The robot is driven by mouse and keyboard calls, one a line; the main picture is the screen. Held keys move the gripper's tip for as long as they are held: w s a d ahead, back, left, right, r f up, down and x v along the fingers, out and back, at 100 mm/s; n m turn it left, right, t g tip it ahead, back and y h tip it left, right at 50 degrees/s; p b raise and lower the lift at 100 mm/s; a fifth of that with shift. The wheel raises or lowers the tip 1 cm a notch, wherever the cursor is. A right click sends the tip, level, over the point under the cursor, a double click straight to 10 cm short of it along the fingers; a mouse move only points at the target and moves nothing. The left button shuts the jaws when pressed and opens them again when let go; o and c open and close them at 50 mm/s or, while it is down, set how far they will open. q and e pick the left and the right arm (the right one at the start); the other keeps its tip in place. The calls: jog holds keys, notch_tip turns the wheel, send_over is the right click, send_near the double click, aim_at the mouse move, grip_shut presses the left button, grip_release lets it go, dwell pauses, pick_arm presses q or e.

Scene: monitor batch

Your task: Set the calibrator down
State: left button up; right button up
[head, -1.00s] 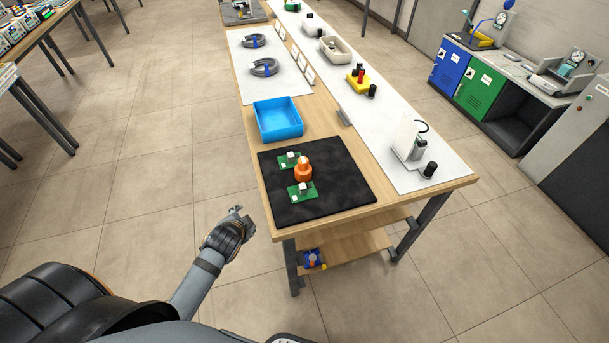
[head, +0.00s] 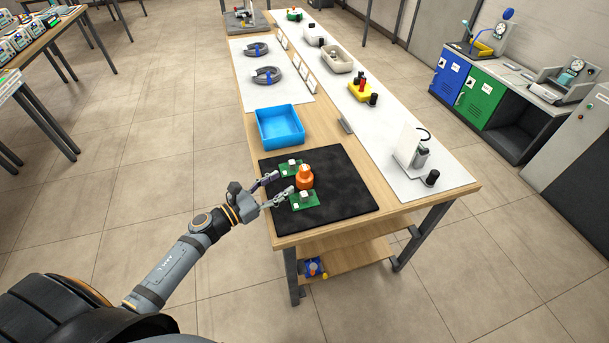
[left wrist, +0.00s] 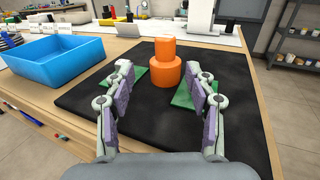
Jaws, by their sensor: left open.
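The calibrator seems to be the orange stepped cylinder (head: 305,178), standing upright on the black mat (head: 345,195) between two green circuit boards. One board (head: 291,167) lies on its far side and the other board (head: 304,201) on its near side. My left gripper (head: 272,188) is open at the mat's left edge and points at the cylinder. In the left wrist view the cylinder (left wrist: 166,72) stands ahead of and between the spread fingers (left wrist: 160,112), apart from both. The fingers partly hide the boards. My right gripper is not in view.
A blue tray (head: 280,125) stands just beyond the mat. Grey cable coils (head: 268,75) lie farther back on a white sheet. A white strip (head: 440,176) along the right side holds several devices. The mat's right part is clear.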

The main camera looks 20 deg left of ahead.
aim_at(301, 173)
pick_arm(q)
jog(key=x, duration=0.1)
jog(key=p+x, duration=0.1)
jog(key=x, duration=0.1)
jog(key=shift+r, duration=0.2)
jog(key=shift+w+d+f, duration=0.2)
jog(key=shift+w+d, duration=0.1)
jog(key=shift+w, duration=0.1)
jog(key=shift+w+d+r, duration=0.1)
jog(key=shift+d+r, duration=0.05)
jog(key=p+x, duration=0.1)
jog(key=x, duration=0.1)
jog(key=p+x, duration=0.1)
jog(key=x, duration=0.1)
jog(key=shift+d+r, duration=0.15)
jog(key=shift+d, duration=0.15)
jog(key=shift+w+d+f, duration=0.2)
jog(key=shift+d, duration=0.05)
jog(key=shift+s+a, duration=0.1)
jog(key=shift+c, duration=0.4)
grip_shut()
